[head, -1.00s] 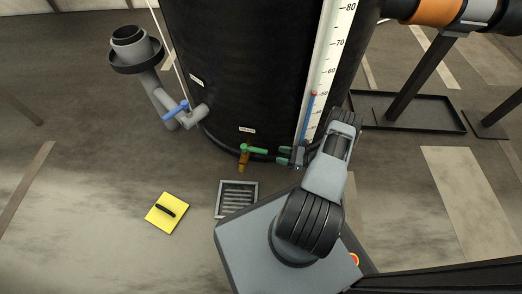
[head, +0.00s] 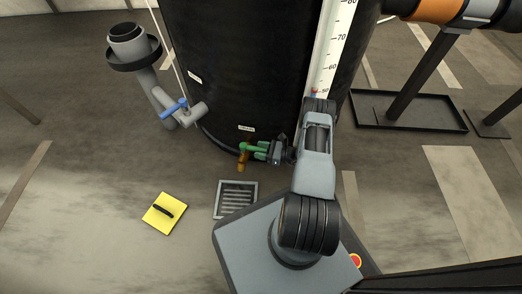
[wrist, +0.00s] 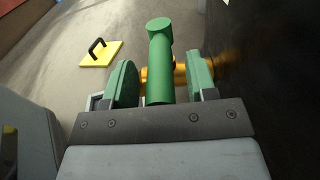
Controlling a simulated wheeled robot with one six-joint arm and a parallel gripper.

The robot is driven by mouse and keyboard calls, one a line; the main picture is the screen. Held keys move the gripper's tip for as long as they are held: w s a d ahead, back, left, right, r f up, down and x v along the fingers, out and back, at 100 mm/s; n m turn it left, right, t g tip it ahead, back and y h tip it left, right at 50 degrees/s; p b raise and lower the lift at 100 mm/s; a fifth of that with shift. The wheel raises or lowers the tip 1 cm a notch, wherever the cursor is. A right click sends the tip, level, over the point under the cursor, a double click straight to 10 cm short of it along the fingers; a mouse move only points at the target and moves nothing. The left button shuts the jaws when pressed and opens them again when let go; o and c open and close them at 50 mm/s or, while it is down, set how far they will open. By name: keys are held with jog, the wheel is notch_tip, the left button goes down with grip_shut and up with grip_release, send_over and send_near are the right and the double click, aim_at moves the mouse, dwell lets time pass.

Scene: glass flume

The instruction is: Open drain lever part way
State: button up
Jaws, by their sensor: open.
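The drain lever is a green handle (head: 249,147) on a brass valve (head: 242,163) low on the front of the black tank. My gripper (head: 266,150) has come up to it from the right. In the wrist view the green lever (wrist: 160,65) stands between the two green finger pads of my gripper (wrist: 161,80), with a gap on either side. The jaws are open around it. The brass body (wrist: 181,73) shows behind the lever and is partly hidden by it and the pads.
A floor drain grate (head: 236,199) lies below the valve. A yellow plate with a black handle (head: 164,213) is on the floor to the left. A grey pipe with a blue lever (head: 173,108) is left of the tank (head: 240,60).

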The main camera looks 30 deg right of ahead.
grip_shut()
dwell(0.3)
jog(key=shift+a, duration=0.1)
